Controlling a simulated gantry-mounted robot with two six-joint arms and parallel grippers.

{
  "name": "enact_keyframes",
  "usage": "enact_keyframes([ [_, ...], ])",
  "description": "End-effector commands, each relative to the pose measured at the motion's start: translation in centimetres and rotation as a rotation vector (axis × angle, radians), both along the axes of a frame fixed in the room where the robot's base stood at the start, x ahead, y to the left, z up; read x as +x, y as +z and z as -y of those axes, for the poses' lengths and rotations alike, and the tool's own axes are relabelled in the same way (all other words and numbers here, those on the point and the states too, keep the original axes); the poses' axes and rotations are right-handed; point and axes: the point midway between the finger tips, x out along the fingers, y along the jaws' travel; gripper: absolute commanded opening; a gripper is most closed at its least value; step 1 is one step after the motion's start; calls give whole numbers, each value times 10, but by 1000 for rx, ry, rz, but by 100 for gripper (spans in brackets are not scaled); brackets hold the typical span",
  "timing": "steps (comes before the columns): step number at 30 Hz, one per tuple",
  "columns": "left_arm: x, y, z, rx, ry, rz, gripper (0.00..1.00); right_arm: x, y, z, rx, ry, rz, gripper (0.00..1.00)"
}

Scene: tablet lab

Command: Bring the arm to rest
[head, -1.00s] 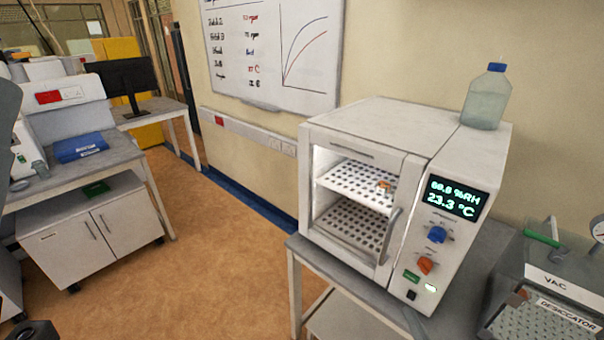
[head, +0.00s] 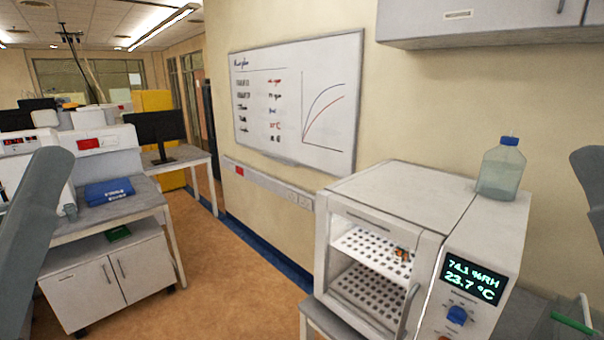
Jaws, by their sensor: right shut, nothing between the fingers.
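A grey part of my right arm (head: 588,180) shows at the right edge, beside the water bottle and above the bench. A larger grey part of my left arm (head: 38,225) rises along the left edge, in front of the left bench. Both are cut off by the picture's border. No fingers of either gripper can be seen. Neither arm part visibly touches anything.
A white climate chamber (head: 400,195) with an open-looking lit front has two perforated shelves and a small orange-brown item (head: 402,254). A bottle (head: 502,170) stands on top. A wall cabinet (head: 480,22) hangs above. Floor (head: 225,285) is clear.

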Motion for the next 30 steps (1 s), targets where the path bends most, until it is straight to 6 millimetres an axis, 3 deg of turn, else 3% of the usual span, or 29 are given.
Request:
enact_keyframes([
  [1, 0, 42, 0, 0, 0, -1, 75, 0, 42, 0, -1, -1, -1, 0],
  [6, 0, 113, 0, 0, 0, -2, 75, 1, 113, 0, -1, -1, -2, 0],
  [9, 0, 141, 0, 0, 0, -2, 75, 1, 140, 0, -2, -1, -3, 0],
  [13, 0, 153, 0, 0, 0, -2, 75, 1, 153, 0, -2, -1, -3, 0],
  [30, 1, 149, 0, 0, 0, -3, 75, 1, 149, 0, -2, -1, -3, 0],
])
